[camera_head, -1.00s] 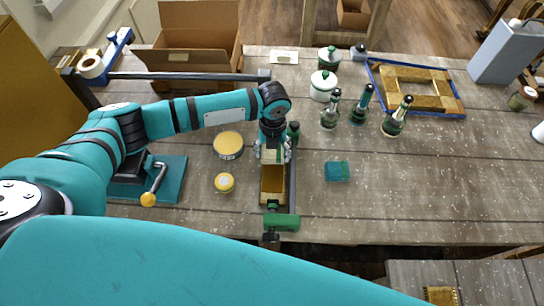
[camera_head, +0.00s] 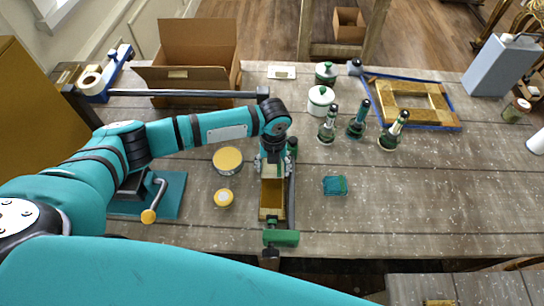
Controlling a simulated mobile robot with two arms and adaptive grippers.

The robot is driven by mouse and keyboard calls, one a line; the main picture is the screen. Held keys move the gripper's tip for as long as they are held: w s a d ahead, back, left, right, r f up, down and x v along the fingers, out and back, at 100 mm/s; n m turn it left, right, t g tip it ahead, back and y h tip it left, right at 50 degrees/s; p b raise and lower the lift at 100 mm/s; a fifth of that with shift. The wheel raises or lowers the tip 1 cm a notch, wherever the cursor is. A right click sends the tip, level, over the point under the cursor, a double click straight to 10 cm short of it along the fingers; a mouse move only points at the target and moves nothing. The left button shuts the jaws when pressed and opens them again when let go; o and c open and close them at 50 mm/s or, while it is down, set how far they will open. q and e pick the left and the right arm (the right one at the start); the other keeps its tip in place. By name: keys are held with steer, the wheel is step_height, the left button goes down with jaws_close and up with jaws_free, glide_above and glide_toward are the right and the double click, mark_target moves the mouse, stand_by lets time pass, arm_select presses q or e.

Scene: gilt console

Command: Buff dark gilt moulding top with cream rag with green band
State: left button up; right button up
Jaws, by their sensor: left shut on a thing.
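The gilt moulding (camera_head: 271,203) is a short, dark gold length lying lengthwise on the bench, held beside a dark clamp bar with a green handle (camera_head: 281,238). My left gripper (camera_head: 272,168) points down over the moulding's far end. It is shut on a pale cream cloth (camera_head: 272,173), which appears to lie against the moulding top. The gripper hides much of the cloth, and I cannot make out its green band clearly. My right gripper is not in view.
A teal folded cloth (camera_head: 335,186) lies right of the moulding. Several bottles, including one (camera_head: 327,125), stand beyond. A cardboard box (camera_head: 195,60) is at the back. The bench's right front is clear.

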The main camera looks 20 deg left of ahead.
mark_target(270, 208)
arm_select(q)
steer(key=shift+s+d+r, duration=0.1)
steer(key=shift+s+d, duration=0.45)
steer(key=shift+s, duration=0.25)
steer(key=shift+s+d+f, duration=0.1)
steer(key=shift+s+d, duration=0.1)
steer(key=shift+s, duration=0.6)
steer(key=shift+s+d+f, duration=0.1)
steer(key=shift+s+d, duration=0.05)
steer(key=shift+s, duration=0.6)
steer(key=shift+s+d+r, duration=0.1)
steer(key=shift+s+d, duration=0.1)
steer(key=shift+s, duration=0.75)
steer(key=shift+s+d, duration=0.15)
steer(key=shift+s, duration=0.8)
steer(key=shift+s+d, duration=0.2)
steer(key=shift+s, duration=1.4)
steer(key=shift+w+r, duration=0.15)
steer(key=shift+r, duration=2.75)
